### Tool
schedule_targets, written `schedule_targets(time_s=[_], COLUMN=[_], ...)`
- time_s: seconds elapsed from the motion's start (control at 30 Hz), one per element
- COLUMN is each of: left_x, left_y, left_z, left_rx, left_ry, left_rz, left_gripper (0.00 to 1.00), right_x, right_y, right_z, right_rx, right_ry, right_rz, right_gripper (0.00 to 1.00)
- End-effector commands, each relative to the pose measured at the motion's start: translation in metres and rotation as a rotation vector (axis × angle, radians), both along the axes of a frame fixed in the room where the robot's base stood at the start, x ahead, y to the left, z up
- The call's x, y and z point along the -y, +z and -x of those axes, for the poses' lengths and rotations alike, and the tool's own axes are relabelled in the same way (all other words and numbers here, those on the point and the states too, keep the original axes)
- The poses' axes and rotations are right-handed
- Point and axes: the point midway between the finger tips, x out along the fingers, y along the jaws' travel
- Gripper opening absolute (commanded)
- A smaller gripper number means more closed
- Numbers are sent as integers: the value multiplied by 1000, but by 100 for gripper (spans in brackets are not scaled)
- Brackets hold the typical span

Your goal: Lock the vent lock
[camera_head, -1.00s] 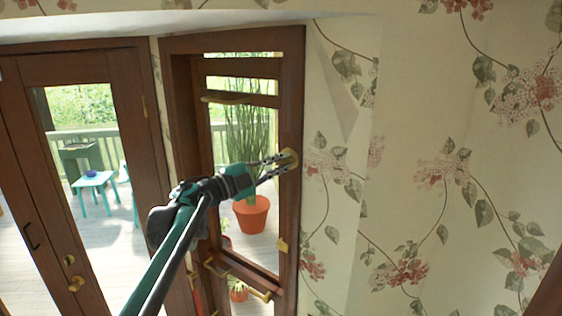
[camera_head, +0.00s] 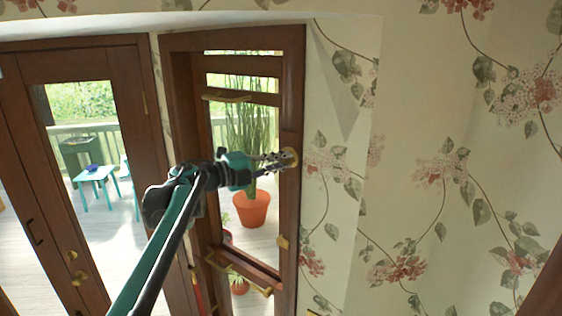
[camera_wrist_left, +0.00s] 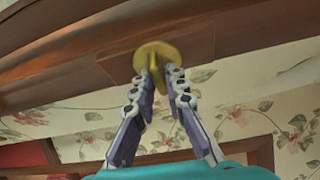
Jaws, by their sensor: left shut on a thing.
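The vent lock (camera_head: 289,157) is a small brass piece on the right-hand wooden post of the narrow window. In the left wrist view it is a round brass plate (camera_wrist_left: 152,56) with a raised thumb-turn (camera_wrist_left: 156,76) pointing toward me. My left gripper (camera_head: 282,160) reaches it from the left. In the left wrist view the two fingertips of my left gripper (camera_wrist_left: 162,78) are closed around the thumb-turn, one on each side. The fingers partly hide the turn. My right gripper is not in view.
The narrow wooden window frame (camera_head: 292,95) has slats at the top and a brass-coloured bar (camera_head: 243,276) low down. A wooden glass door (camera_head: 124,110) stands to the left. Floral wallpaper (camera_head: 420,120) covers the wall at right. A potted plant (camera_head: 251,209) stands outside, beyond the window.

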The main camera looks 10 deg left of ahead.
Motion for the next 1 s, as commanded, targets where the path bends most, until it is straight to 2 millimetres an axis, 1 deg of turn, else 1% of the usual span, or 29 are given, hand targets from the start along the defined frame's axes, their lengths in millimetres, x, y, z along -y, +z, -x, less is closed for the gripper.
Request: schedule_targets(time_s=[0.03, 0.27, 0.3, 0.33, 0.37, 0.63, 0.73, 0.87, 1.0], left_x=[1, 1, 1, 1, 1, 0, -4, -20, -45], left_y=[-3, -3, -3, -3, -3, -2, -1, 0, 0], left_z=[1, 1, 1, 1, 1, 1, 4, 15, 35], left_rx=[0, -1, -1, 0, -1, 0, 0, -1, 0], left_ry=[-4, -5, -5, -5, -5, -2, -1, 1, 3], left_rz=[-8, -9, -9, -8, -7, -4, -4, -3, -3], left_gripper=[0, 0, 20, 28, 32, 32, 32, 32, 32], right_x=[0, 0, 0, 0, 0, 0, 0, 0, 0], right_y=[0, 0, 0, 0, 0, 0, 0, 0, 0], right_z=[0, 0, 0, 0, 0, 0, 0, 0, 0], right_rx=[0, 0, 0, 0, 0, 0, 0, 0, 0], right_ry=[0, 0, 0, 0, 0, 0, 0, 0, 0], right_rz=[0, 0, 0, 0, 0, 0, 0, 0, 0], right_gripper=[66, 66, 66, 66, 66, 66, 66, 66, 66])
